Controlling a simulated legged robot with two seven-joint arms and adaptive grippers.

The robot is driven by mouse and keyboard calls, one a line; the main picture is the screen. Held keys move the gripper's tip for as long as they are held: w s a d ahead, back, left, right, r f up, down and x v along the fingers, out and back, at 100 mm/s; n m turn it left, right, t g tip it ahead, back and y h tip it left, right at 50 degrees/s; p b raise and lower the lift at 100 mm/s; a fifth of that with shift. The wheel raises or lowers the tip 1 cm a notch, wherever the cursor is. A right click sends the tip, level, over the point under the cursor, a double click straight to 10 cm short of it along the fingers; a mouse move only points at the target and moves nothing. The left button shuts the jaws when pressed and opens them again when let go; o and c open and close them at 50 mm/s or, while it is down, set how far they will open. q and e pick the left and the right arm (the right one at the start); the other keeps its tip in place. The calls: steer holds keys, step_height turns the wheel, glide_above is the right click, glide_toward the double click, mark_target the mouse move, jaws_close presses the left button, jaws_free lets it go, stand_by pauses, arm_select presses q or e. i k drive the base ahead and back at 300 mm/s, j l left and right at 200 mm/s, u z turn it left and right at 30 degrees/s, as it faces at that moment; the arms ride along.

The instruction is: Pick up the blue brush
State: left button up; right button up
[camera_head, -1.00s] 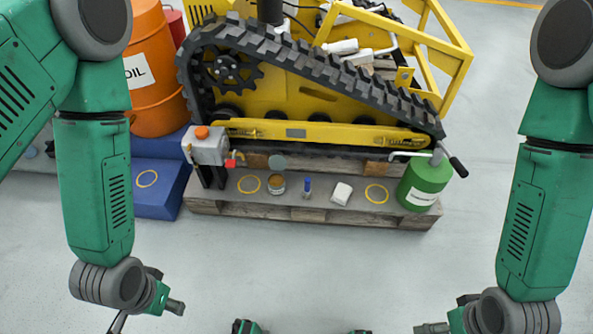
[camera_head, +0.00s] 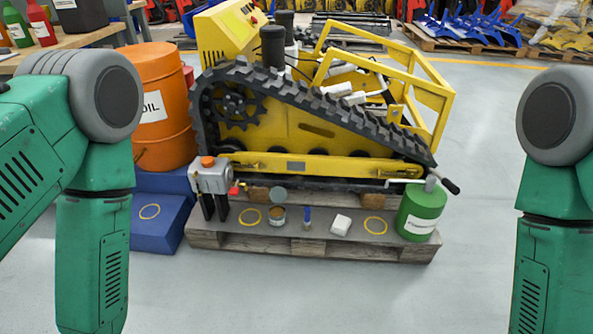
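A small blue brush (camera_head: 307,217) stands upright on the wooden pallet (camera_head: 221,239), its blue part at the top. It is between an open tin (camera_head: 277,216) on its left and a white block or cloth (camera_head: 341,225) on its right. It appears to touch neither. My left and right arms hang down at the two sides of the view, well apart from the pallet. Both grippers are below the picture's lower edge and hidden.
A yellow tracked carrier (camera_head: 300,140) stands behind the pallet items. An orange oil drum (camera_head: 163,110) and blue step (camera_head: 158,220) are at left. The floor in front is clear.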

mark_target(306, 225)
steer(key=i+j+z, duration=0.15)
steer(key=i+z, duration=0.2)
steer(key=i+j+z, duration=0.35)
steer(key=i, duration=0.15)
steer(key=i+j+z, duration=0.35)
steer(key=i+l, duration=0.05)
steer(key=l, duration=0.05)
